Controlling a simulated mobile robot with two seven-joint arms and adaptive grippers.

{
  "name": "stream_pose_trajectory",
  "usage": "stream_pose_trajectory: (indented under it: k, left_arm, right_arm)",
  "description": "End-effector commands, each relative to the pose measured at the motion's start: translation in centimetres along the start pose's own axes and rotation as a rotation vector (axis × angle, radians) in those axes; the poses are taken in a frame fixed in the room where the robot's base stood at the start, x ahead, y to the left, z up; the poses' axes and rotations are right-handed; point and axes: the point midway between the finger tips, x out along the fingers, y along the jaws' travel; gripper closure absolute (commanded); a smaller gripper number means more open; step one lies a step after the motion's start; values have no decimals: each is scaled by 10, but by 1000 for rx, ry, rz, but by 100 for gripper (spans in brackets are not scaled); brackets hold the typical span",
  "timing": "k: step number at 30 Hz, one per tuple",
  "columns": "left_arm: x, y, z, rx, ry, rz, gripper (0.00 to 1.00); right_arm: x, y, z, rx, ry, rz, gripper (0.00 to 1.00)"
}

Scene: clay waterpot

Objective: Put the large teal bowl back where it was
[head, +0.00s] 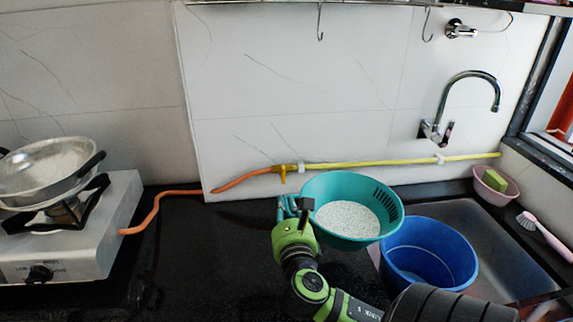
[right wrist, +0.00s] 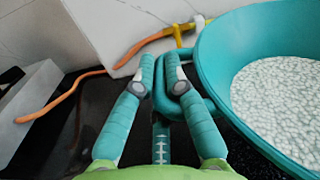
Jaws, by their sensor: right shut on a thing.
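The large teal bowl (head: 388,205) has slots in its right side and holds white grains; it is tilted a little in the head view. It stands over the black counter, beside and partly overlapping the blue bucket in the picture. My right gripper (head: 293,207) is at the bowl's left side, shut on its handle. In the right wrist view, the fingers (right wrist: 163,75) close around the teal handle, and the bowl (right wrist: 213,62) fills the right side. I cannot tell whether the bowl's underside touches the counter. My left gripper is not in view.
A blue bucket (head: 428,273) stands by the steel sink (head: 500,240), right of the bowl. A stove (head: 75,240) with a metal pan (head: 48,172) is at left. An orange hose (head: 158,208) crosses the counter; the black counter (head: 210,260) between stove and bowl is clear.

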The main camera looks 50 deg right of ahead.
Motion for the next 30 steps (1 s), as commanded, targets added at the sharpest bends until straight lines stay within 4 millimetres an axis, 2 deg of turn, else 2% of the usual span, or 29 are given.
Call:
stream_pose_trajectory:
  k: [2,5,12,18,23,30]
  left_arm:
    - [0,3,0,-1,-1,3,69]
    - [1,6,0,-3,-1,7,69]
    - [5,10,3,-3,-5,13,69]
    - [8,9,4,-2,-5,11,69]
    - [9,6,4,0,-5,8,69]
    - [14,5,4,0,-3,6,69]
  right_arm:
    - [1,3,-2,1,4,-8,100]
    - [2,19,-7,2,6,-9,100]
    - [5,82,-21,1,4,-7,100]
    - [7,120,-31,0,4,-8,100]
    - [7,131,-35,-3,3,-8,100]
    - [7,141,-68,-6,4,-6,100]
